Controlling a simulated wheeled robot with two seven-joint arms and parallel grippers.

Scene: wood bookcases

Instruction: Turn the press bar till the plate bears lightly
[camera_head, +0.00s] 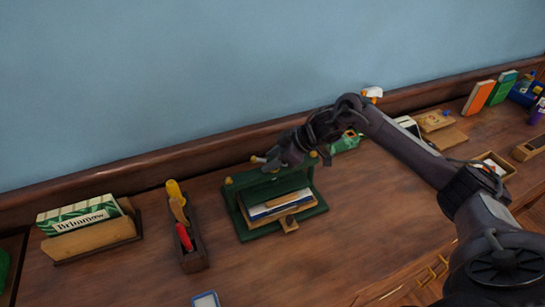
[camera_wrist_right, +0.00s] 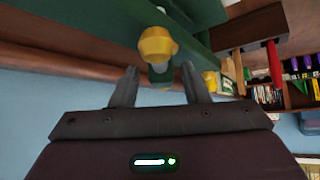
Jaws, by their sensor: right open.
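The green press (camera_head: 315,208) stands on the wooden worktop against the wall side, with a stack of flat blue, white and tan pieces (camera_head: 280,205) inside it. Brass-coloured knobs show at its top, one (camera_head: 257,159) by my right gripper and another (camera_head: 313,154) to the right. My right gripper (camera_head: 274,161) is over the top of the press and hides most of the press bar. In the right wrist view a yellow knob (camera_wrist_right: 157,45) lies just ahead of the open fingers (camera_wrist_right: 160,72), in line with the gap. I cannot tell whether they touch it. My left gripper is not in view.
Left of the press stand a narrow dark tool box (camera_head: 192,249) with yellow and red handles and a wooden holder (camera_head: 92,241) of green-and-white boxes. A small blue-edged tray (camera_head: 206,299) lies in front.

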